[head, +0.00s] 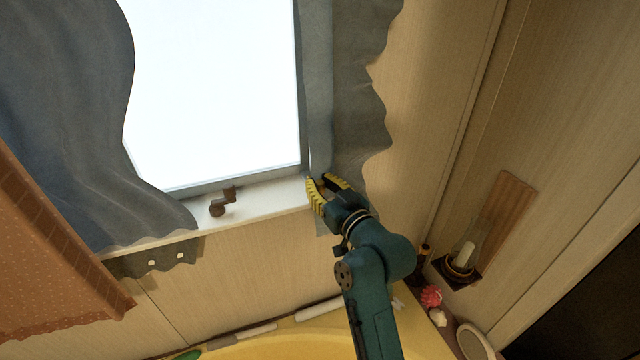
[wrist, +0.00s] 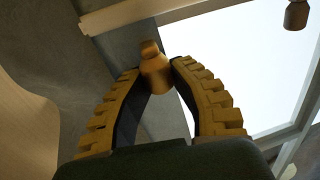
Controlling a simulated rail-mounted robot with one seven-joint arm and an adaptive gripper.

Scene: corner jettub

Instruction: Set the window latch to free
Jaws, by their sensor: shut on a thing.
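The window latch shows in the wrist view as a small brown knob-like piece (wrist: 155,70) between the tips of my gripper (wrist: 158,66). My gripper is shut on it, with one yellow ridged finger on each side. In the head view, my gripper (head: 330,186) is at the lower right corner of the window, beside the frame and the grey curtain. The latch is hidden there behind the fingers. I cannot tell which setting the latch is in.
A brown crank-like handle (head: 222,201) is on the white sill (head: 262,203), left of my gripper. Grey curtains (head: 70,110) hang on both sides of the bright window (head: 215,90). A candle holder (head: 462,262) is on the right wall, and a yellow tub (head: 300,345) is below.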

